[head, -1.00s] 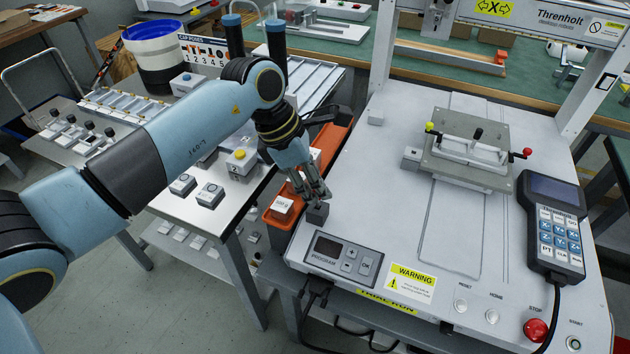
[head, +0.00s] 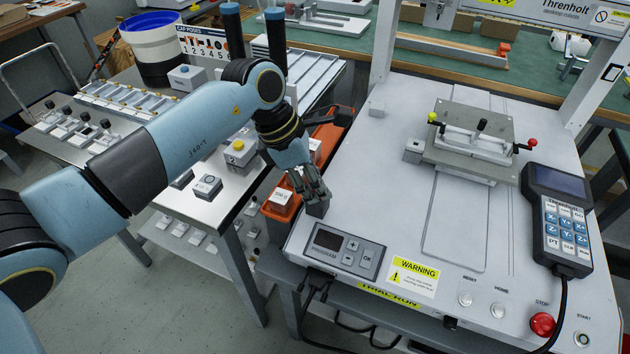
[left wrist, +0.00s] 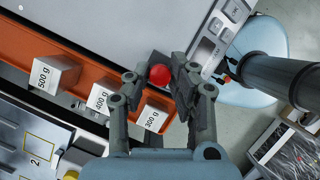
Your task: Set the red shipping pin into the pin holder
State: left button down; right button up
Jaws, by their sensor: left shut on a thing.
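The red shipping pin shows as a round red head (left wrist: 160,74) between the fingers in the left wrist view. My left gripper (head: 320,196) is shut on it; the fingers also show in the left wrist view (left wrist: 161,80). The fingertips are right at a small dark block (head: 317,209), which looks like the pin holder, at the near left part of the white machine. The fingers hide the pin in the head view. The pin's lower end is hidden, so I cannot tell whether it is inside the block. My right gripper is not in view.
An orange tray (head: 273,213) with labelled weights (left wrist: 103,95) lies beside the machine's left edge. A control panel (head: 343,248) sits just in front of the block. A clamp fixture (head: 470,150) with red and yellow knobs stands farther back. The machine's middle is clear.

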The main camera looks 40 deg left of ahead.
pick_arm(q)
jog(key=shift+f, duration=0.2)
jog(key=c, duration=1.1)
grip_release()
jog(key=shift+o, duration=0.2)
jog(key=shift+r, duration=0.1)
jog(key=v, duration=1.1)
jog(key=shift+a+r, duration=0.15)
jog(key=shift+r, duration=0.2)
jog(key=shift+s, duration=0.15)
